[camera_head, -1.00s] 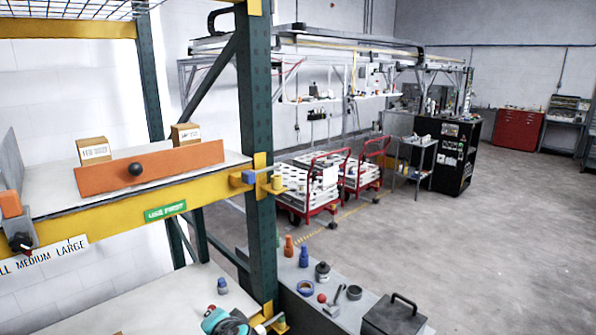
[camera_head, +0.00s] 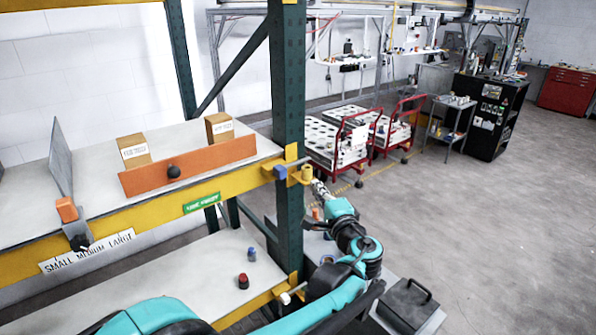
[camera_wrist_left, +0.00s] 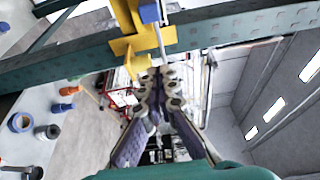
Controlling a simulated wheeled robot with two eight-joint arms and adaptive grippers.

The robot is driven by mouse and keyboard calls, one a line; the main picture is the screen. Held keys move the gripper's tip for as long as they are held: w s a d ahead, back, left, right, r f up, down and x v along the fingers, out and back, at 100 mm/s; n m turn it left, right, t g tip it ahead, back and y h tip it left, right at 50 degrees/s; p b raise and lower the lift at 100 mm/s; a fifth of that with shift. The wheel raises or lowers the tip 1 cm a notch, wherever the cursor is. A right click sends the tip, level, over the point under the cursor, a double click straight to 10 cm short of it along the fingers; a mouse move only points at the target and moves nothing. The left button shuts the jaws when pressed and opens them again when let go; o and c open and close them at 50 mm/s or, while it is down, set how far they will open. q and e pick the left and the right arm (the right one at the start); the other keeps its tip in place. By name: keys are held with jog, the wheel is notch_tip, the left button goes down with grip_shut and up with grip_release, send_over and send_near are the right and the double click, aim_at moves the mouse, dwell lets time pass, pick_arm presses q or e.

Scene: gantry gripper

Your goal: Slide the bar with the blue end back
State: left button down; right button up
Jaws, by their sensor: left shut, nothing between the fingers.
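The bar's blue end (camera_head: 281,172) sits at the front of the green shelf post, beside a yellow bracket (camera_head: 306,175). A thin grey rod runs along the bracket. In the left wrist view the blue end (camera_wrist_left: 150,13) and the pale rod (camera_wrist_left: 161,42) show at the top, against the yellow bracket (camera_wrist_left: 128,45). My left gripper (camera_head: 317,184) is shut and empty, just right of and below the bracket. In the left wrist view its fingertips (camera_wrist_left: 162,72) point toward the rod's lower end; I cannot tell whether they touch it. My right gripper is not in view.
The green post (camera_head: 288,100) stands close to my left arm. An orange board (camera_head: 188,166) with a black knob and two boxes are on the upper shelf. Below are a lower shelf (camera_head: 205,275) and a dark toolbox (camera_head: 408,302). Open floor lies to the right.

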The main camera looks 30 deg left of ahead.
pick_arm(q)
jog(key=shift+a, duration=0.1)
jog(key=p+x, duration=0.1)
jog(key=x, duration=0.8)
jog(key=shift+w+a+p, duration=0.15)
jog(key=shift+a+p, duration=0.2)
jog(key=shift+a, duration=0.25)
send_near(275, 173)
jog(key=x, duration=0.5)
jog(key=shift+w+a, duration=0.1)
jog(key=shift+a, duration=0.25)
jog(key=shift+w+d, duration=0.1)
jog(key=shift+w, duration=0.05)
